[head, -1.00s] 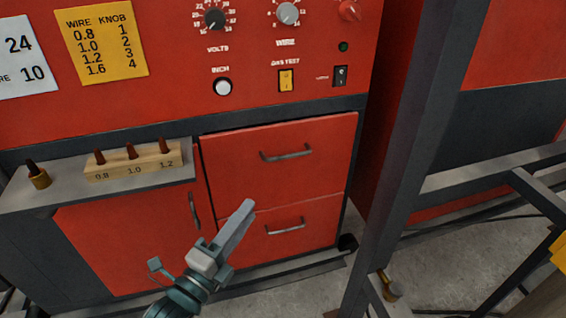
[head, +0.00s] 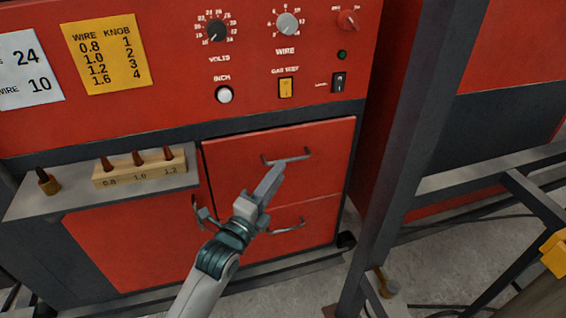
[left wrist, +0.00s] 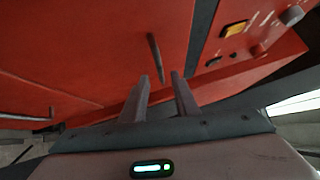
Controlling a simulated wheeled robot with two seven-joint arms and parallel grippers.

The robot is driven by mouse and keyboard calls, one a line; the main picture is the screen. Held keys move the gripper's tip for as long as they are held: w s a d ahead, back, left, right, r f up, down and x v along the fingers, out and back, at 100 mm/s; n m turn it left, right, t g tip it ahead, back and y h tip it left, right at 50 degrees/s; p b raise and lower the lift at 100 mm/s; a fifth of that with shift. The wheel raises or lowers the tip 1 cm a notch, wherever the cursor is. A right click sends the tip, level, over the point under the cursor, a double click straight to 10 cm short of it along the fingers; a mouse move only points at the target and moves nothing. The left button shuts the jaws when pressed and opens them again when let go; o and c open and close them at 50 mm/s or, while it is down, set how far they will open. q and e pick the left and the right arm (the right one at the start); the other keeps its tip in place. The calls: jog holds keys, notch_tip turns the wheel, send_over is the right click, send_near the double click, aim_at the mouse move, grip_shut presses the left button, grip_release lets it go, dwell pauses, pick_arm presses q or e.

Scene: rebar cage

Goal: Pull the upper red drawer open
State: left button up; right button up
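The upper red drawer (head: 240,155) is shut, flush with the front of the red cabinet. Its dark bar handle (head: 300,157) shows in the head view just beyond my left gripper's tips. My left gripper (head: 277,170) is in front of this drawer and covers part of the handle. In the left wrist view, the fingers (left wrist: 160,77) are open and empty. There the handle (left wrist: 154,50) stands ahead, its near end lined up with the gap between the fingertips. I cannot tell whether they touch. My right gripper is not in view.
The lower drawer (head: 318,215) is shut below, its handle (head: 290,228) close to my left gripper. A shelf (head: 80,202) with a wooden tip block (head: 140,170) juts out at left. A dark steel post (head: 405,170) stands at right. Knobs and switches sit above.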

aim_at(270, 142)
pick_arm(q)
jog(key=shift+p+x, duration=0.4)
jog(key=shift+x, duration=1.55)
grip_shut()
